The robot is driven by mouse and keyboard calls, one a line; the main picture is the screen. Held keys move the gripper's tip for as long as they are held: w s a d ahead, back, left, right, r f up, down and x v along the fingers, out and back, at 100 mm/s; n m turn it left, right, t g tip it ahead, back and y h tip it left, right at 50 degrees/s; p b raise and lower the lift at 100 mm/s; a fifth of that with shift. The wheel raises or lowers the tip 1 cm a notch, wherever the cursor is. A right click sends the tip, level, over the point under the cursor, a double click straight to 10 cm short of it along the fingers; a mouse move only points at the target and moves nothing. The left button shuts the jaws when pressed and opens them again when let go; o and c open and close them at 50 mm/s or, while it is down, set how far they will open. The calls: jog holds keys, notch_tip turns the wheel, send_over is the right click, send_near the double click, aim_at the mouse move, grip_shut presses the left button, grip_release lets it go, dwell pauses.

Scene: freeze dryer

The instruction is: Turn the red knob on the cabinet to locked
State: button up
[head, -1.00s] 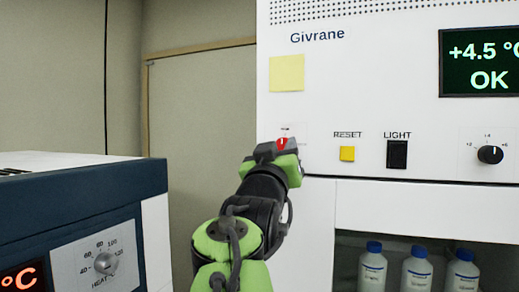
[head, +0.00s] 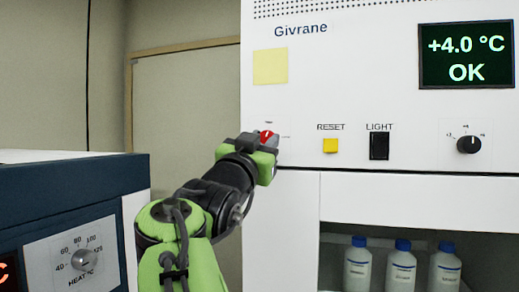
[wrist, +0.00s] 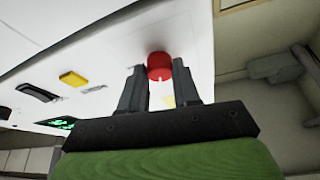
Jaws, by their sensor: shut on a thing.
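The red knob (head: 266,135) is on the white front of the Givrane cabinet (head: 345,110), below the yellow note. My gripper (head: 258,143) is at the cabinet face, shut on the knob. In the wrist view the round red knob (wrist: 160,66) sits between the two dark fingertips (wrist: 159,74), one on each side. A small white mark shows on the knob's near edge. The small print around the knob is partly hidden by my gripper and too small to read, so I cannot tell which label it points at.
Right of the knob are a yellow RESET button (head: 330,146), a black LIGHT switch (head: 379,146) and a black dial (head: 468,145). Blue-capped bottles (head: 402,268) stand in the bay below. A blue and white unit (head: 75,200) with a HEAT dial stands at the left.

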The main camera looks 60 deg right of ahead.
jog(key=m, duration=0.1)
jog(key=m+g, duration=0.2)
jog(key=m, duration=0.1)
jog(key=shift+w, duration=0.25)
jog(key=m+g+y+p, duration=0.1)
jog(key=m+g, duration=0.1)
jog(key=m, duration=0.3)
jog(key=shift+w+r, duration=0.1)
jog(key=shift+r, duration=0.05)
jog(key=m+g+y+p, duration=0.1)
jog(key=m, duration=0.1)
jog(key=m+y+p, duration=0.1)
jog(key=m+p, duration=0.1)
jog(key=m, duration=0.1)
jog(key=shift+w+r+g, duration=0.1)
jog(key=shift+r+g, duration=0.05)
jog(key=shift+g, duration=0.25)
jog(key=shift+m+y+p, duration=0.5)
jog(key=shift+m+p, duration=0.45)
jog(key=shift+m, duration=0.35)
jog(key=shift+a+m, duration=0.1)
jog(key=shift+m, duration=0.2)
jog(key=o, duration=1.1)
jog(key=shift+c, duration=0.2)
